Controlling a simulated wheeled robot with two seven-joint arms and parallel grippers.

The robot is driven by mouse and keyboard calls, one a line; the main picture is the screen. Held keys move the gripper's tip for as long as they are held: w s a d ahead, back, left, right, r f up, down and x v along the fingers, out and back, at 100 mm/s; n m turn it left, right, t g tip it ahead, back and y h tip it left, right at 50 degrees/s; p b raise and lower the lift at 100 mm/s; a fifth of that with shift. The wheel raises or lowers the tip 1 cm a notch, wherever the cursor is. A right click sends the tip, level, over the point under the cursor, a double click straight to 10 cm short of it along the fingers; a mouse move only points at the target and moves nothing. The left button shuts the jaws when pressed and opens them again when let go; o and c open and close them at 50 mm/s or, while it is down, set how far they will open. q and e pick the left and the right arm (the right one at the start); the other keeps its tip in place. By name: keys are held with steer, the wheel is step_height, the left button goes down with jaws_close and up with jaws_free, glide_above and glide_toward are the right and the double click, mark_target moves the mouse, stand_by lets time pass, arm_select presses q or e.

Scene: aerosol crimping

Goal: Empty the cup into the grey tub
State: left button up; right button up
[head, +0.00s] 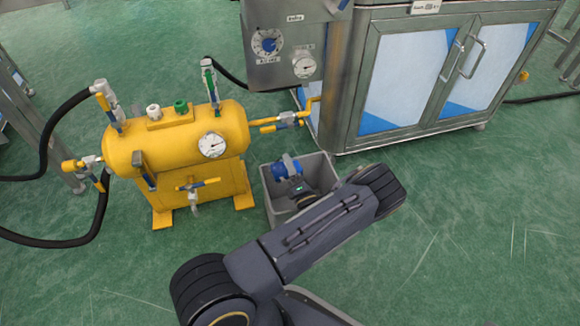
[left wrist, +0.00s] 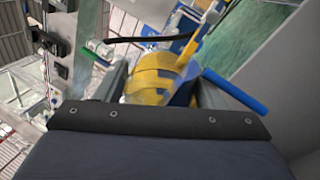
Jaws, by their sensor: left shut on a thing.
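The grey tub (head: 268,196) stands on the green floor beside the yellow tank, partly hidden behind my left arm. A small blue cup (head: 280,170) is over the tub's opening and looks tipped onto its side. My left gripper (head: 289,164) is shut on the cup, with a grey finger across it. I cannot tell what is in the cup or in the tub.
The yellow tank (head: 178,137), with gauge, valves and black hoses, stands close left of the tub. A steel cabinet (head: 341,100) with glass doors stands behind it to the right. A yellow pipe (head: 264,122) with a valve sticks out above the tub. Floor at right is clear.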

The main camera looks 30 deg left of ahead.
arm_select(q)
steer(key=m, duration=0.1)
steer(key=f+m+t, duration=0.1)
steer(key=m, duration=0.1)
steer(key=f+m+h+b, duration=0.1)
steer(key=m, duration=0.1)
steer(key=shift+w+d+t, duration=0.4)
steer(key=m, duration=0.2)
steer(key=w+m+t+h, duration=0.1)
steer(key=m, duration=0.1)
steer(key=d+m+t+h, duration=0.1)
steer(key=m, duration=0.2)
steer(key=shift+w+r+p, duration=0.15)
steer(key=shift+r+p, duration=0.05)
steer(key=shift+p, duration=0.15)
stand_by(0.9)
